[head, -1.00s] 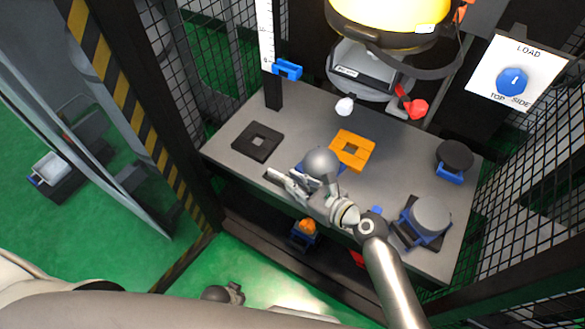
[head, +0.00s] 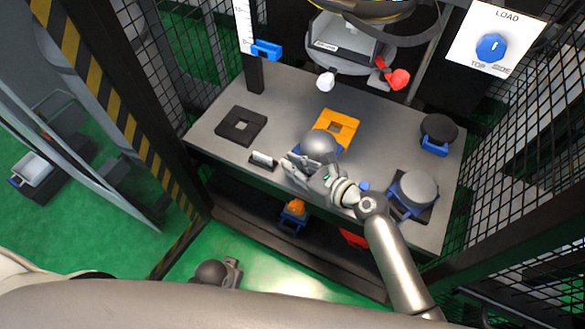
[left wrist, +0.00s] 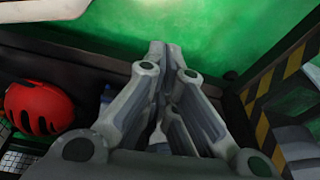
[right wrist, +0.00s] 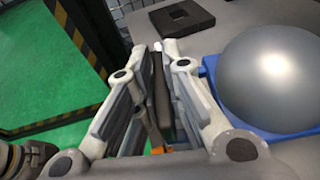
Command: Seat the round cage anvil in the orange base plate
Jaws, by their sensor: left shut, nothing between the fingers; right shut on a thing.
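The round cage anvil, a smooth grey dome (head: 321,145) on a blue base, is in front of the orange base plate (head: 350,124) in the head view and overlaps its near edge. Whether its base touches the table is hidden. My left gripper (left wrist: 160,48) is shut and empty, low and away from the table.
A black plate with a square hole (head: 228,126) lies at the table's left. A dark disc (head: 439,127) and a grey cylinder (head: 417,186), both with blue parts, stand at the right. The drop assembly (head: 345,45) hangs above.

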